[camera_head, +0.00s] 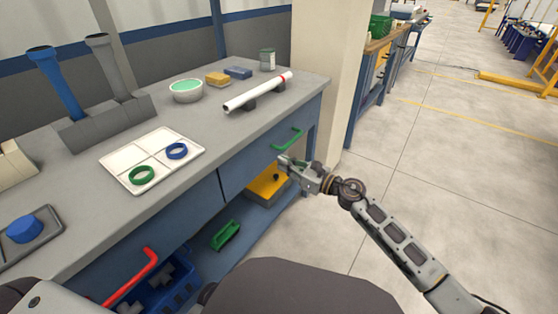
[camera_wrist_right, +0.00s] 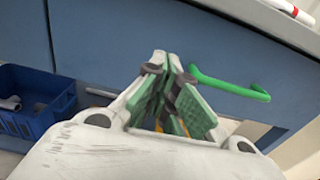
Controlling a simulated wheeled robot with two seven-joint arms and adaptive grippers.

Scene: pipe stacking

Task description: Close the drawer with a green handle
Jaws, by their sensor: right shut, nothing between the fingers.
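The green handle (camera_head: 287,139) sits on a blue drawer front (camera_head: 238,174) under the right part of the workbench top. The drawer front looks nearly flush with the bench; I cannot tell whether a small gap is left. In the right wrist view the green handle (camera_wrist_right: 230,85) is just right of the fingertips, and the drawer front (camera_wrist_right: 100,40) lies behind them. My right gripper (camera_head: 283,160) is shut and empty, just below and beside the handle. It also shows in the wrist view (camera_wrist_right: 166,62); contact is unclear. My left gripper is not in view.
A red handle (camera_head: 133,277) is on the bench's left part. A white pipe (camera_head: 256,92) and a tray (camera_head: 153,151) with rings lie on top.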

